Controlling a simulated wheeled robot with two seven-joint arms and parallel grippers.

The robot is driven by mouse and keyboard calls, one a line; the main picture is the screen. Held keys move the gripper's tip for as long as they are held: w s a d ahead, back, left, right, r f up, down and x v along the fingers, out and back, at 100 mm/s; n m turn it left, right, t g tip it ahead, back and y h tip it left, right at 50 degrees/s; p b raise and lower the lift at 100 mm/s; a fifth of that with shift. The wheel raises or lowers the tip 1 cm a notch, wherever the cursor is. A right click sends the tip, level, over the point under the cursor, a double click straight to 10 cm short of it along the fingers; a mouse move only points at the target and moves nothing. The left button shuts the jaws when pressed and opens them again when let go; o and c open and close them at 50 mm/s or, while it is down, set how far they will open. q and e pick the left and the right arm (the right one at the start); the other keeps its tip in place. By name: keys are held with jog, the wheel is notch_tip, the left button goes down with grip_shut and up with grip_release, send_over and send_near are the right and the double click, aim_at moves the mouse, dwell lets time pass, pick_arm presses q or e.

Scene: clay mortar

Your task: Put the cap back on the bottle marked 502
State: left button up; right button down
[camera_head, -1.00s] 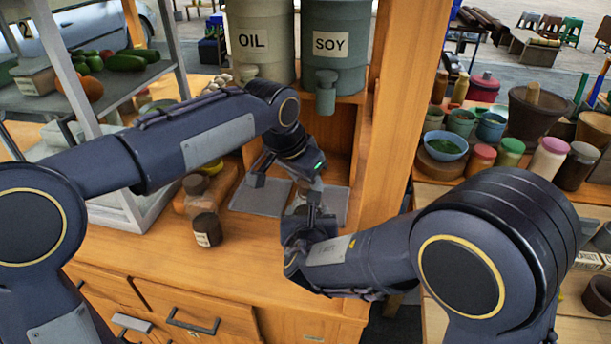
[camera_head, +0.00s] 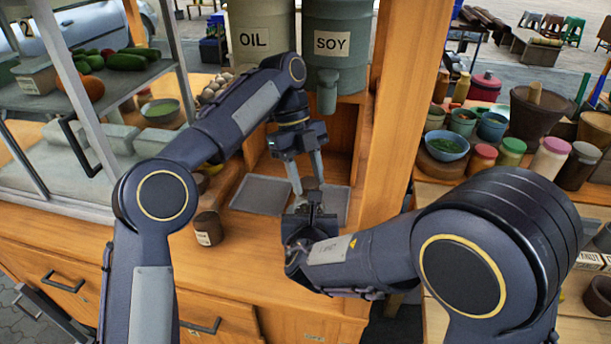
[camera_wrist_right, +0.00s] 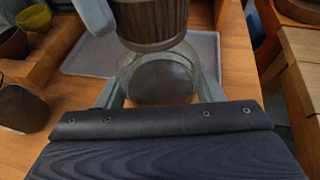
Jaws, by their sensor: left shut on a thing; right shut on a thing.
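My left gripper (camera_head: 307,186) points down just above my right gripper (camera_head: 316,212) over the counter. One left finger (camera_wrist_right: 95,18) shows at the upper left of the right wrist view, beside a brown ribbed cap (camera_wrist_right: 152,22) that it is shut on. My right gripper (camera_wrist_right: 160,98) is shut on a clear glass bottle (camera_wrist_right: 165,75) with a dark round area inside. The cap is right over the bottle's mouth; I cannot tell whether it is seated. In the head view the grippers mostly hide bottle and cap. No 502 mark is readable.
A brown jar (camera_head: 207,229) with a white label stands to the left on the counter. Grey trays (camera_head: 262,195) lie behind my grippers. The OIL (camera_head: 258,40) and SOY (camera_head: 333,45) containers stand above. A wooden post (camera_head: 395,120) rises to the right.

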pick_arm(q)
jog(key=shift+m+y, duration=0.3)
jog(key=shift+m, duration=0.8)
jog(key=o, duration=0.9)
jog(key=shift+o, duration=0.2)
jog(key=shift+r, duration=0.15)
jog(key=shift+c, duration=0.3)
